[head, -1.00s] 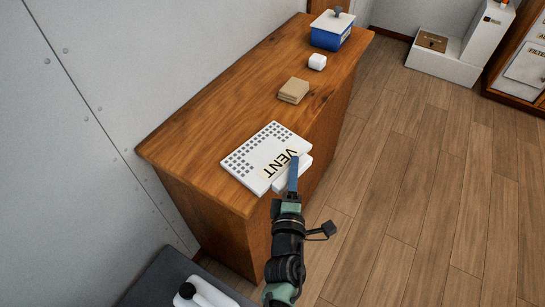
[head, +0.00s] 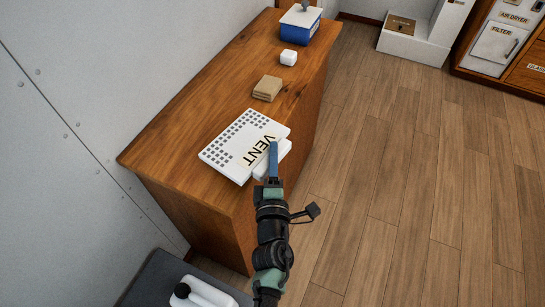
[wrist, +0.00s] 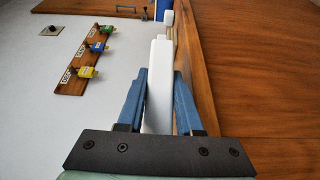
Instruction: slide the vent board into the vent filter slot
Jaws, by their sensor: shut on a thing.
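The vent board (head: 228,142) is a flat white panel with a grid of dark holes and a VENT label. It is over the near end of the wooden counter; I cannot tell whether it touches the top. My gripper (head: 273,150) is shut on its right side, by a thick white part. In the wrist view the white board (wrist: 158,90) stands edge-on between the two blue fingers of my gripper (wrist: 161,78). At the upper right of the head view is a white panel labelled FILTER (head: 494,46) in a wooden cabinet. Its slot opening cannot be made out.
On the wooden counter (head: 180,130) stand a tan block (head: 267,89), a small white block (head: 288,57) and a blue box (head: 300,28). A white unit (head: 412,45) stands beside the cabinet. The wooden floor (head: 400,160) between is clear.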

